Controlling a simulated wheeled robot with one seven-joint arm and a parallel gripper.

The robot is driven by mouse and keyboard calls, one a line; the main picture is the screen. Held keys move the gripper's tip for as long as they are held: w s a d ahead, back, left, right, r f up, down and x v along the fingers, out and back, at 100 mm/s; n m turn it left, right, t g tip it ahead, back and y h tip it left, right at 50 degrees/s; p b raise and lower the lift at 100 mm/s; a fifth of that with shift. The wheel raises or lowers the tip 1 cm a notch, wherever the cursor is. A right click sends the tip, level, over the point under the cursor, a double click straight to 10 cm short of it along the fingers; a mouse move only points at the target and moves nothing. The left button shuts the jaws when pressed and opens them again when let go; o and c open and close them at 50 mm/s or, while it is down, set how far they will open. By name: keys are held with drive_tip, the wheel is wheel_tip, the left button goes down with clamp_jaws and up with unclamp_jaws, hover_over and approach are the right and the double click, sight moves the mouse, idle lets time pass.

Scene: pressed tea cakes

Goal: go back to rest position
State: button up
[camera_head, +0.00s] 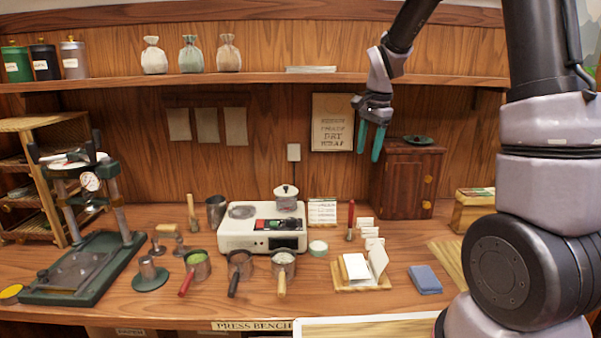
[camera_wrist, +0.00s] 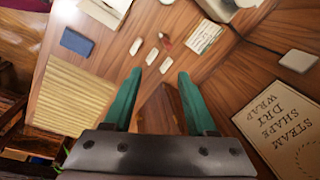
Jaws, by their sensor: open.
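My gripper (camera_head: 370,141) is raised above the back right of the bench, in front of the back wall. Its two green fingers point down, apart and empty. In the wrist view my gripper (camera_wrist: 153,88) also shows open, with nothing between the fingertips. A dark wooden cabinet (camera_head: 402,185) stands below and to the right of it, and part of the cabinet (camera_wrist: 160,112) shows between the fingers in the wrist view. My gripper appears clear of everything around it.
A white scale (camera_head: 262,241) stands mid-bench with several small pans before it. A green press (camera_head: 84,268) is at left. A blue cloth (camera_head: 424,279) lies at right. A shelf (camera_head: 230,78) with bags and canisters runs behind. A sign (camera_head: 332,122) hangs beside my gripper.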

drive_tip(key=s+d+r+n+t, duration=0.1)
drive_tip(key=s+r, duration=0.3)
drive_tip(key=s, duration=0.4)
drive_tip(key=s+d+r+n+t, duration=0.1)
drive_tip(key=s+r+n, duration=0.3)
drive_tip(key=s, duration=0.4)
drive_tip(key=s+d+r+n+t+y, duration=0.1)
drive_tip(key=s+r+n+t, duration=0.1)
drive_tip(key=s+r, duration=0.4)
drive_tip(key=s+t, duration=0.1)
drive_tip(key=s, duration=0.1)
drive_tip(key=shift+s+d+n+t, duration=0.3)
drive_tip(key=shift+s+d, duration=0.05)
